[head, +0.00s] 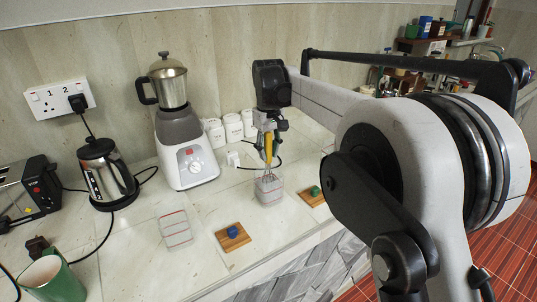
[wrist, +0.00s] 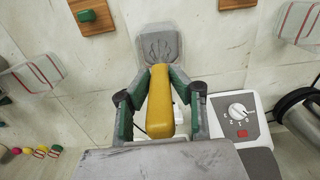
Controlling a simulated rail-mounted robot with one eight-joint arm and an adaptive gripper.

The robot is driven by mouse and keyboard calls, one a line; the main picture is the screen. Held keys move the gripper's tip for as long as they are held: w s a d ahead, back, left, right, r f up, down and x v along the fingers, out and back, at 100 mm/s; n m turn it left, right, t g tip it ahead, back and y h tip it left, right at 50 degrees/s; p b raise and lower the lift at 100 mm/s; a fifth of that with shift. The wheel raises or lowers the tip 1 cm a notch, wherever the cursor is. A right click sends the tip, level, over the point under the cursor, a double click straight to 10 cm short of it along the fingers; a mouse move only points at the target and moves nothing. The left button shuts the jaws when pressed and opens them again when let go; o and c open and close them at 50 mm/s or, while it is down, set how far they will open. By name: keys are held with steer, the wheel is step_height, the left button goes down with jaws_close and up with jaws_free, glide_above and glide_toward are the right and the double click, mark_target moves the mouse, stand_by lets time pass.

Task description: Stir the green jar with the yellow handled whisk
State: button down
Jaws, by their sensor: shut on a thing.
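My gripper (head: 267,138) is shut on the yellow handle of the whisk (head: 268,150), which points down. In the wrist view the yellow handle (wrist: 160,100) sits between the two fingers (wrist: 158,98). The whisk's wires reach the mouth of a clear, red-striped jar (head: 269,190) on the counter. In the wrist view the wires show against a greyish square shape (wrist: 158,45); how deep they sit I cannot tell. No jar looks green itself; a green block (head: 315,190) on a wooden board is just right of this jar, and also shows in the wrist view (wrist: 88,16).
Another clear striped jar (head: 176,229) and a board with a blue block (head: 233,232) stand to the left. A further striped jar (wrist: 30,76) shows in the wrist view. A blender (head: 186,150), white canisters (head: 233,128) and a kettle (head: 105,172) stand behind.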

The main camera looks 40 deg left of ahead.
mark_target(268, 133)
steer(key=shift+r+p, duration=2.3)
steer(key=shift+r, duration=2.2)
steer(key=shift+r+p, duration=1.45)
steer(key=shift+r, duration=1.05)
